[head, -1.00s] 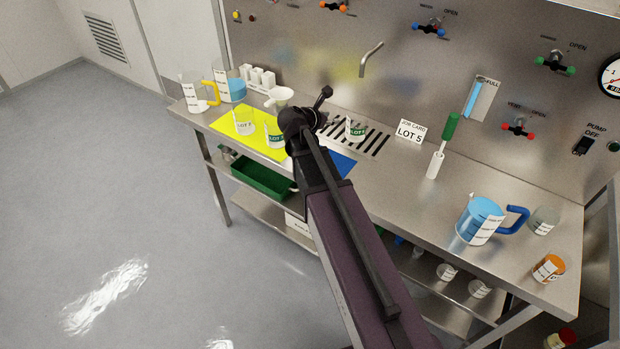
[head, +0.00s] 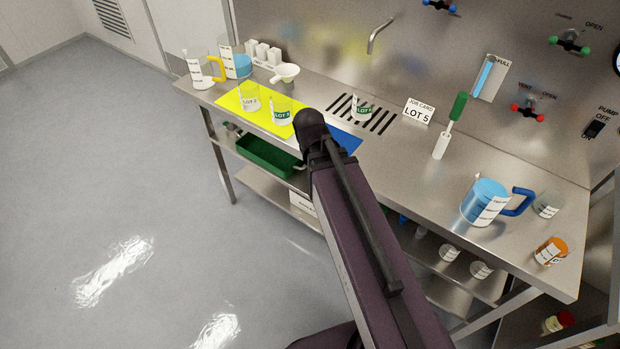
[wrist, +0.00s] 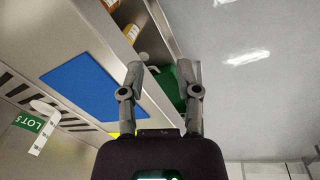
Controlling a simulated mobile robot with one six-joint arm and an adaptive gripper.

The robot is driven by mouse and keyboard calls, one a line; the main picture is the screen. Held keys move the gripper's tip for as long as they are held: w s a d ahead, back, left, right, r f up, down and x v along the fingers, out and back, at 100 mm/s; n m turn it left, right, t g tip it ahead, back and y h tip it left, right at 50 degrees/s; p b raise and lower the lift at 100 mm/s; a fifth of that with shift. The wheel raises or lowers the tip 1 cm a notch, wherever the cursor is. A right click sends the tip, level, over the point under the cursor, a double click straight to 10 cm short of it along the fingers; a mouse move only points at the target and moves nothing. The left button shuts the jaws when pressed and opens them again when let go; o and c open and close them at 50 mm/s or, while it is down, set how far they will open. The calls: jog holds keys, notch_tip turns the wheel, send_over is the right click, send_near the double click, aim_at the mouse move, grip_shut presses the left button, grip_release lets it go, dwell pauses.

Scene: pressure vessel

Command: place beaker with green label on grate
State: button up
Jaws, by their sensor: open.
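A clear beaker with a green label (head: 361,107) stands on the slotted grate (head: 384,124) in the head view. In the wrist view its green label (wrist: 28,122) shows at the left edge, beside the grate slots (wrist: 10,88). A second green-labelled beaker (head: 282,112) stands on the yellow mat (head: 232,102). My gripper (wrist: 160,76) is open and empty in the wrist view, apart from the beaker on the grate, with the bench's front edge and lower shelf behind its fingers. In the head view my arm hides the gripper.
A blue mat (head: 347,138) lies beside the grate. A white-labelled beaker (head: 249,97) shares the yellow mat. A job card (head: 418,111) reading LOT 5 and a green-handled brush (head: 450,125) stand right of the grate. A blue-filled jug (head: 484,202) stands farther right.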

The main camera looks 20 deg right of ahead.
jog(key=s+a+m, duration=0.1)
jog(key=s+a+m+y, duration=0.1)
jog(key=s+a, duration=0.1)
jog(key=shift+f+m+g+y, duration=0.15)
jog(key=shift+m+g+y, duration=0.15)
jog(key=shift+m+g, duration=0.1)
